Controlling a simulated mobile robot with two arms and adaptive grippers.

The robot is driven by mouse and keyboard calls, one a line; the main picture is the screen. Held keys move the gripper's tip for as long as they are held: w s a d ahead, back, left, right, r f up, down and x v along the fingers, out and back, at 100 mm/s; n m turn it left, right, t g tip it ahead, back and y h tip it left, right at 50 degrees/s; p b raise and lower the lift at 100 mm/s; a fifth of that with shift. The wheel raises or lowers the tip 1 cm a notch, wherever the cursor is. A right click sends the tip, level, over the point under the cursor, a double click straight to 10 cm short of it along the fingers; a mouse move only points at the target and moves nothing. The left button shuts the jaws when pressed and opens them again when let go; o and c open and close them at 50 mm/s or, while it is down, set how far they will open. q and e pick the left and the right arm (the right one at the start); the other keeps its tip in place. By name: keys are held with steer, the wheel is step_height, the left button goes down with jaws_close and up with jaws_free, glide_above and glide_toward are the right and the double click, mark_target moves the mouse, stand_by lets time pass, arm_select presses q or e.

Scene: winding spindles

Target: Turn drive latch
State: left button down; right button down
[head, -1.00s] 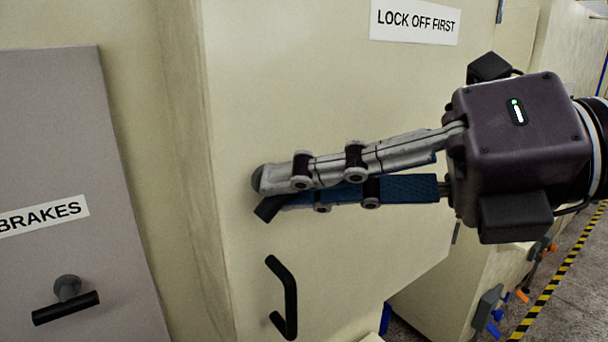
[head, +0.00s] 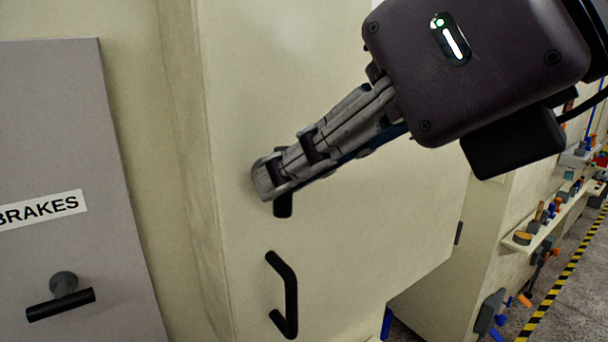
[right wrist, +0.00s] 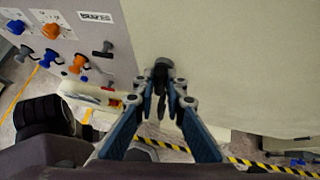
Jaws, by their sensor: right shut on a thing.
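The drive latch is a dark turning handle (head: 283,206) on the cream cabinet door. Its lower end shows just below my right fingertips and points about straight down; the rest is hidden behind the fingers. My right gripper (head: 270,180) is shut on it, with the arm coming in from the upper right. In the right wrist view the latch (right wrist: 161,72) sits between the fingertips of my right gripper (right wrist: 163,92), against the door. My left gripper is not in view.
A black pull handle (head: 287,297) is on the door below the latch. A grey panel labelled BRAKES (head: 60,130) with a T-handle (head: 62,302) stands at left. A shelf with small parts (head: 545,222) and a yellow-black floor stripe (head: 566,270) are at right.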

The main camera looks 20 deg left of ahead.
steer(key=shift+n, duration=0.3)
steer(key=shift+f, duration=0.1)
steer(key=c, duration=2)
jaws_free()
steer(key=shift+o, duration=0.2)
steer(key=v, duration=1.2)
steer(key=shift+s, duration=0.2)
steer(key=shift+a, duration=0.25)
